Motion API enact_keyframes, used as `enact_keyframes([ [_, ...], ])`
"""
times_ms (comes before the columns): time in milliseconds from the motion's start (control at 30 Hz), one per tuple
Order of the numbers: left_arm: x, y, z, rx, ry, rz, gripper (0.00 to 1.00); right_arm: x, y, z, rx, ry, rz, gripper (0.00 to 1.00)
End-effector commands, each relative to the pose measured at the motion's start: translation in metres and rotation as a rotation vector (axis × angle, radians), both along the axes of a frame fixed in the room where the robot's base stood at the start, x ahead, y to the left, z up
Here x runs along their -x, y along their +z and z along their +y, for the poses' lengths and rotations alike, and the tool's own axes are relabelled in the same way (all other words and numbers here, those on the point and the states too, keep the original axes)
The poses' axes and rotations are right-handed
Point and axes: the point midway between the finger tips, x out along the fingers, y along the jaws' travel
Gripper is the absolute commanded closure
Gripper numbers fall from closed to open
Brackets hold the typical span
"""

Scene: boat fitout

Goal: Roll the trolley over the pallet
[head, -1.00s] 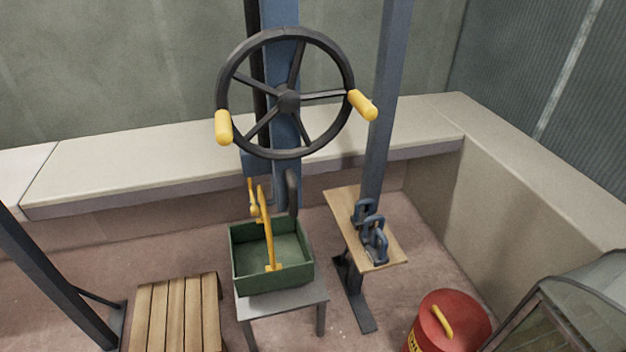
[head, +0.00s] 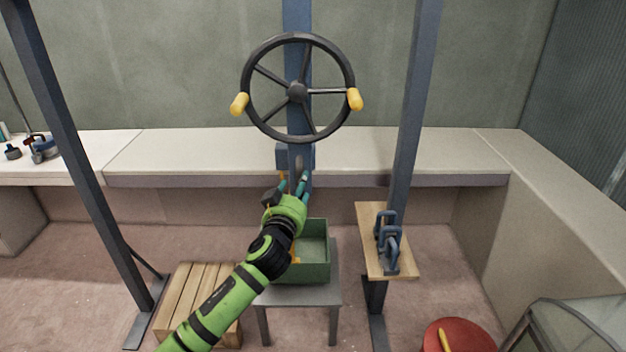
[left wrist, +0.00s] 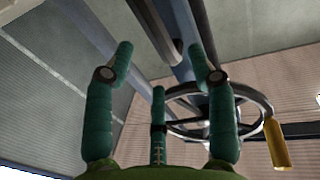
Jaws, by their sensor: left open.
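The pallet appears to be the slatted wooden platform (head: 190,290) low on the floor at the left. I cannot identify the trolley in these views. A black handwheel (head: 297,91) with two yellow grips stands in front of a blue post. My left gripper (head: 294,183) is open and empty below the wheel, in front of the post. My left arm hides part of the green box and its yellow upright. In the left wrist view the open fingers (left wrist: 160,58) point upward, with the wheel (left wrist: 215,110) beyond them to the right. My right gripper is not in view.
A green box (head: 316,262) sits on a grey stool (head: 325,297). A red drum (head: 470,335) stands at the lower right. Blue posts (head: 80,150) rise at both sides. A pale bench (head: 240,150) runs behind.

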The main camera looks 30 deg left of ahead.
Motion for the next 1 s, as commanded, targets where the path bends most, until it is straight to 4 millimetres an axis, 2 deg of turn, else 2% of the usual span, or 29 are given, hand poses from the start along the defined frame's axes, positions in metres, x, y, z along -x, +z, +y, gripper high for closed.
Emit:
enact_keyframes([
  [200,-0.03,0.003,0.011,-0.002,0.001,0.001,0.44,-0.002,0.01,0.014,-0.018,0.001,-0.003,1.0],
  [400,-0.048,0.001,0.017,-0.001,-0.001,0.001,0.44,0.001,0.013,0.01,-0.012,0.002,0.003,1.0],
  [800,-0.053,0.0,0.019,-0.001,-0.002,0.003,0.44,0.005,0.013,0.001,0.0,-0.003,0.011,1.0],
  [867,-0.053,0.0,0.019,-0.001,-0.002,0.003,0.68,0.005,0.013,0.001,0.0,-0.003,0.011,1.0],
  [900,-0.053,-0.001,0.019,0.0,-0.002,0.002,0.84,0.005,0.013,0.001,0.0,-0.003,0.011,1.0],
  [933,-0.053,-0.001,0.019,0.0,-0.002,0.002,0.96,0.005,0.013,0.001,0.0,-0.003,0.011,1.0],
  [967,-0.053,-0.001,0.019,0.0,-0.002,0.002,1.0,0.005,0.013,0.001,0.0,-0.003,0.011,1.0],
  [1000,-0.053,-0.001,0.019,0.0,-0.002,0.002,1.0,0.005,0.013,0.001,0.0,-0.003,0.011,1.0],
])
